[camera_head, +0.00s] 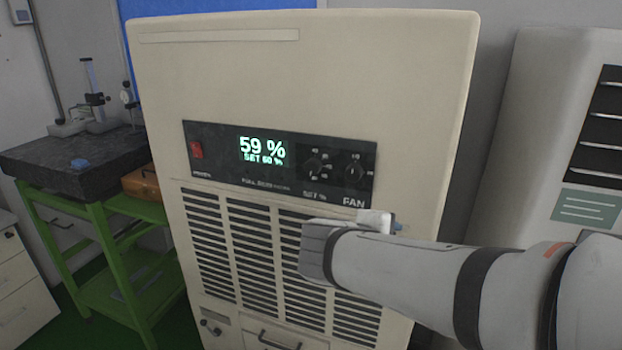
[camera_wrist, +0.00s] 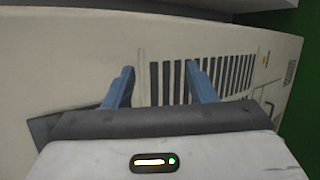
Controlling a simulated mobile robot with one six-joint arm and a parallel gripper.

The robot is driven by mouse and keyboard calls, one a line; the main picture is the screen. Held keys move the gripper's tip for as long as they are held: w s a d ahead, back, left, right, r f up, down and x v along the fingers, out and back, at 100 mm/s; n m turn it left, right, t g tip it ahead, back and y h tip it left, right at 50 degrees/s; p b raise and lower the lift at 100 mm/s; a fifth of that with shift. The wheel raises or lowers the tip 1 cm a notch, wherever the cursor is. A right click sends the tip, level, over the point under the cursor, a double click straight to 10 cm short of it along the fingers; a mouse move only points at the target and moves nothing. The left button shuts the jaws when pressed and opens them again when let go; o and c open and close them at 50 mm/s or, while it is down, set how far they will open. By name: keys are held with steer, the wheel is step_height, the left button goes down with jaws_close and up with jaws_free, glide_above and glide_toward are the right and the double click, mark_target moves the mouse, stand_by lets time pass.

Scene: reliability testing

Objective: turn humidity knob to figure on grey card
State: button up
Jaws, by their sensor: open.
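The humidity unit is a cream cabinet (camera_head: 310,75) with a black control panel (camera_head: 215,165). Its green display (camera_head: 262,150) reads 59 % and SET 60 %. The dark SET % knob (camera_head: 318,166) sits right of the display, with the FAN knob (camera_head: 355,170) beside it. My gripper is below and right of the knobs in the head view, apart from them, with its fingers mostly hidden. In the wrist view my gripper (camera_wrist: 161,72) has its blue fingers apart, with nothing between them; the cabinet's vent slots show beyond. I cannot make out a grey card with a figure.
A red switch (camera_head: 196,149) is at the panel's left end. Vent slots (camera_head: 255,255) fill the cabinet front below. A green-framed bench (camera_head: 100,225) with a dark slab (camera_head: 75,157) stands left. Another cream unit (camera_head: 545,130) with a grey-green label (camera_head: 587,207) stands right.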

steer(key=w+a+r+n+t+y, duration=0.1)
steer(key=w+a+r+n+t, duration=0.35)
steer(key=a, duration=0.35)
steer(key=n+t+y+b, duration=0.1)
steer(key=n+t+y, duration=0.1)
steer(key=n+t, duration=0.2)
glide_toward(311, 169)
steer(key=p+x, duration=0.1)
steer(key=x, duration=0.6)
steer(key=shift+w+d+p, duration=0.15)
steer(key=shift+w+p, duration=0.15)
steer(key=shift+p, duration=0.1)
steer(key=shift+w, duration=0.3)
steer(key=shift+c, duration=0.3)
steer(key=shift+n, duration=0.25)
steer(key=c, duration=0.9)
